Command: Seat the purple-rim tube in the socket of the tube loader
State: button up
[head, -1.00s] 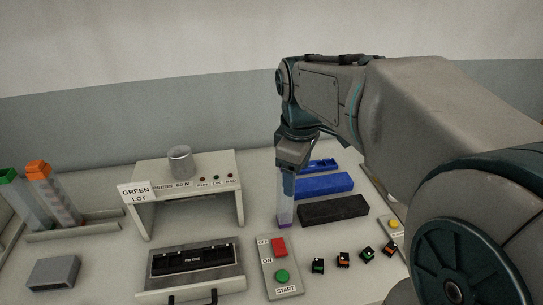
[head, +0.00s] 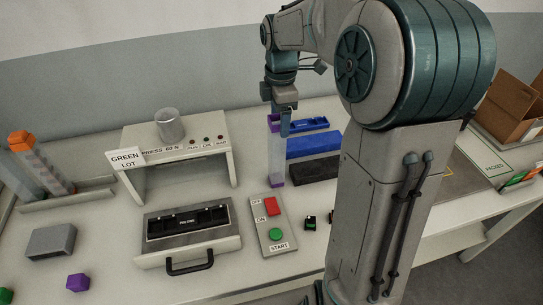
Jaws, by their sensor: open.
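The purple-rim tube (head: 275,152) is clear, tall and upright, with purple at both its top and foot. It stands behind the red and green button panel, left of the blue and black blocks. My gripper (head: 282,122) is open at the tube's upper end, with a finger just right of it. I cannot tell whether the fingers touch the tube, or whether its foot sits in a socket. No part is clearly recognisable as the tube loader.
A press stand (head: 181,140), a drawer fixture (head: 187,231) and a button panel (head: 270,225) stand close by. Slanted tubes (head: 42,164) and a grey block (head: 52,241) are at left. A purple cube (head: 77,282) lies front left. My arm hides the right middle.

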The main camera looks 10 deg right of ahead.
aim_at(277, 133)
jog(key=shift+w+a+f+p, duration=0.1)
jog(key=shift+f+p, duration=0.1)
jog(key=shift+f, duration=0.75)
jog(key=shift+a+f+p, duration=0.1)
jog(key=shift+f+p, duration=0.05)
jog(key=shift+f, duration=0.8)
jog(key=shift+w+a+f+p, duration=0.1)
jog(key=shift+f+p, duration=0.1)
jog(key=shift+f, duration=0.75)
grip_shut()
